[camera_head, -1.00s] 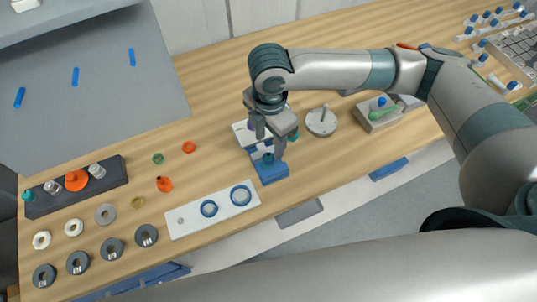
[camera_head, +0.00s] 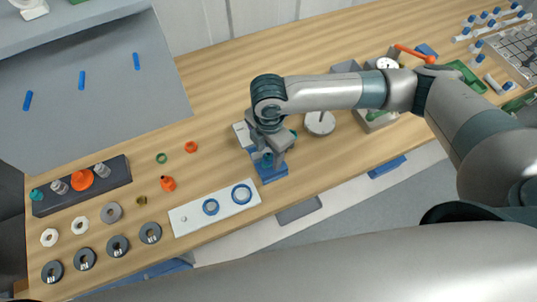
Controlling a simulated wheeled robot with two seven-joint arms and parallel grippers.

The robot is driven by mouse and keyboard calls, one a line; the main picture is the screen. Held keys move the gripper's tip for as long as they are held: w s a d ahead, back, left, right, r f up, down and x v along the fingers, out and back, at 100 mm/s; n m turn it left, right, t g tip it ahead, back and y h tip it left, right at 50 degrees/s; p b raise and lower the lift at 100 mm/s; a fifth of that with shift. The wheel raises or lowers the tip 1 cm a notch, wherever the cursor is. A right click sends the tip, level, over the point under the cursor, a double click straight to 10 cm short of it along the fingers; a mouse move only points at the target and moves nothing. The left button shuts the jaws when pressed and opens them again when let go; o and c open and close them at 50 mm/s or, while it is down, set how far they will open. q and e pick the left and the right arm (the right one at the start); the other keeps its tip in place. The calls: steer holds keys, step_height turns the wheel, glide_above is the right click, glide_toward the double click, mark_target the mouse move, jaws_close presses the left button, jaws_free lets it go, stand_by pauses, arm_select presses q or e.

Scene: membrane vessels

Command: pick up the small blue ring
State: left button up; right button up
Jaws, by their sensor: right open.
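I cannot tell whether the fingers touch that piece. The gripper is to the right of and behind the plate, apart from both blue rings. My left gripper is not in view.
A dark rack (camera_head: 110,184) with several pieces stands at the left. Several dark grey rings (camera_head: 85,259) lie in front of it. Orange and green small parts (camera_head: 168,184) lie between rack and plate. A round metal disc (camera_head: 320,123) stands right of my gripper.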

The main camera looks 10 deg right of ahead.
steer(key=shift+c, duration=0.2)
steer(key=c, duration=1.1)
steer(key=shift+o, duration=0.2)
steer(key=shift+r+b, duration=0.35)
steer(key=shift+r, duration=0.05)
steer(key=r+b, duration=0.1)
steer(key=r, duration=0.2)
steer(key=shift+d+r+b, duration=0.15)
steer(key=shift+d+b, duration=0.05)
steer(key=shift+b, duration=0.2)
steer(key=s+d+r+b, duration=0.3)
steer(key=d+r, duration=0.4)
steer(key=d, duration=0.3)
steer(key=shift+s+d, duration=0.3)
steer(key=shift+s, duration=0.25)
